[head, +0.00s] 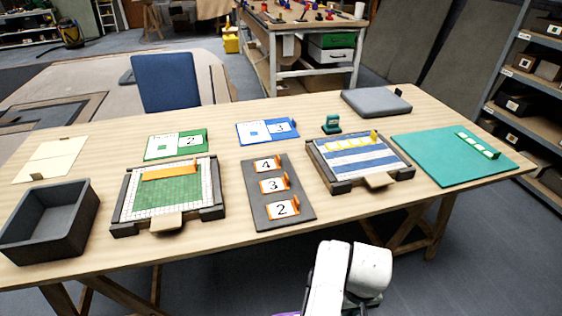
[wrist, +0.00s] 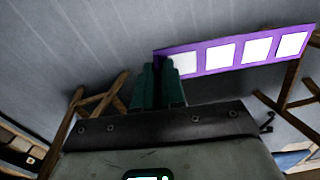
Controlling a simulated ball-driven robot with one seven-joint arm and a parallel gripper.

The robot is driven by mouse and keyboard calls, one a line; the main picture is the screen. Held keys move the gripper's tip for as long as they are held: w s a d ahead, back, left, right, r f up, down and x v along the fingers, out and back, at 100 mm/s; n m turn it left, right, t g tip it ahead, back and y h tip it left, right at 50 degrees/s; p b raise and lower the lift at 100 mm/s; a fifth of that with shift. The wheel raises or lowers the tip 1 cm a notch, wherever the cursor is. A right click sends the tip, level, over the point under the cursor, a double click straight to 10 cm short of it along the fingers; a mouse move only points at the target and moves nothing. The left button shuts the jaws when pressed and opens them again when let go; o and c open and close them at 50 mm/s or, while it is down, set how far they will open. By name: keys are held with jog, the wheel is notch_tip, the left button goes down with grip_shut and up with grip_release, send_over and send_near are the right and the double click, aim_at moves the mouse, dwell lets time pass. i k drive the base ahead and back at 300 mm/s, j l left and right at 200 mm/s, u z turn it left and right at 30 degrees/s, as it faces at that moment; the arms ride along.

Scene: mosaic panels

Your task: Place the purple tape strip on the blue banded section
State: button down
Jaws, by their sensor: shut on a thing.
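The purple tape strip (wrist: 240,53) has a row of white squares and shows in the wrist view. My gripper (wrist: 159,72) has dark green fingers and is shut on the strip's left end; the strip sticks out to the right, slightly tilted, over the grey floor. In the head view only a sliver of purple (head: 287,314) shows at the bottom edge, beside my white arm, below the table's front edge. The blue banded section (head: 368,164) is a blue and white striped panel in a dark frame on the table's right half. A yellow strip (head: 345,143) lies along its far edge.
A green-tiled panel (head: 165,190) with an orange strip, a dark number board (head: 262,209), and a dark bin (head: 48,222) stand to the left. A teal mat (head: 445,163) with a green strip lies right. A small green block (head: 331,125) stands behind the striped panel.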

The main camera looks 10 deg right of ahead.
aim_at(366, 163)
jog(key=i+l+u, duration=0.1)
jog(key=l+u, duration=0.35)
jog(key=l, duration=0.2)
jog(key=l+u, duration=0.45)
jog(key=l, duration=0.2)
